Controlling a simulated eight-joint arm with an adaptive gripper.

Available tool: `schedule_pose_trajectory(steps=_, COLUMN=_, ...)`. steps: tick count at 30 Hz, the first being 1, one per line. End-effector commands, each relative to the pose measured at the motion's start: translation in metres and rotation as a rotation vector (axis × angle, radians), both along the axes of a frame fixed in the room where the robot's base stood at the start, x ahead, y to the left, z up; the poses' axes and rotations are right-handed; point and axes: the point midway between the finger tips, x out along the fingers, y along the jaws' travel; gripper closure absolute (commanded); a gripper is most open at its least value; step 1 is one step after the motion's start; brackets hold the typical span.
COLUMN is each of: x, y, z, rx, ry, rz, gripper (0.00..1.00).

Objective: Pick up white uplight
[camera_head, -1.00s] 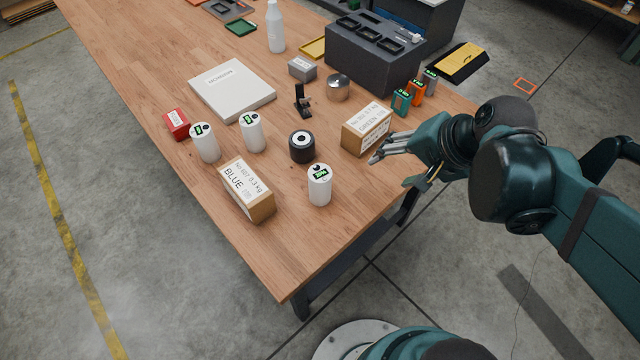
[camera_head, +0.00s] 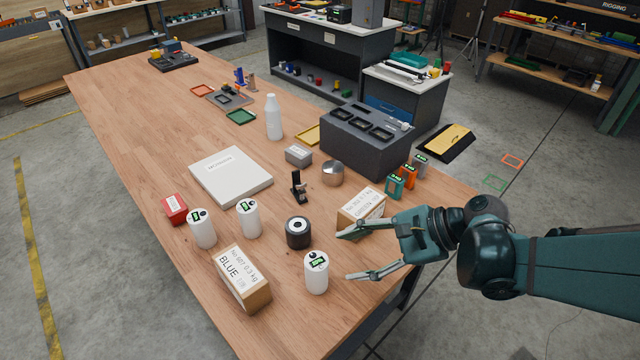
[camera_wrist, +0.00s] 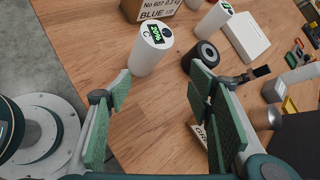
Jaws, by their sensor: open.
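Three white cylinders with green displays on top stand upright on the wooden table: a near one (camera_head: 316,274), a middle one (camera_head: 249,219) and a left one (camera_head: 202,229). They look alike, and no label singles one out as the uplight. My gripper (camera_head: 350,257) is open and empty, just right of the near cylinder, with its fingers pointing left toward it. In the wrist view, the near cylinder (camera_wrist: 148,54) stands ahead of and between the two open fingers (camera_wrist: 160,86), not touching them. Another white cylinder (camera_wrist: 213,20) shows farther off.
A black cylinder (camera_head: 298,233) stands behind the near white one. A BLUE-marked box (camera_head: 243,279) lies left of it. Another cardboard box (camera_head: 361,209) is close behind my gripper's far finger. A black phone-like stand (camera_head: 298,187) and steel cup (camera_head: 332,173) are farther back.

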Motion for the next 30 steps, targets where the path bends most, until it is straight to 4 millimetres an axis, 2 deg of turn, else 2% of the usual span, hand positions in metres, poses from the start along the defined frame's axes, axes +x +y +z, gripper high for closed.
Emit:
schedule_pose_trajectory(steps=9, x=-0.003, y=0.012, z=0.004, rx=0.201, ry=0.192, rz=-0.049, gripper=0.48)
schedule_pose_trajectory(steps=18, x=-0.011, y=0.015, z=0.01, rx=0.353, ry=0.353, rz=-0.06, gripper=0.48)
schedule_pose_trajectory(steps=30, x=-0.016, y=0.015, z=0.013, rx=0.405, ry=0.413, rz=-0.056, gripper=0.48)
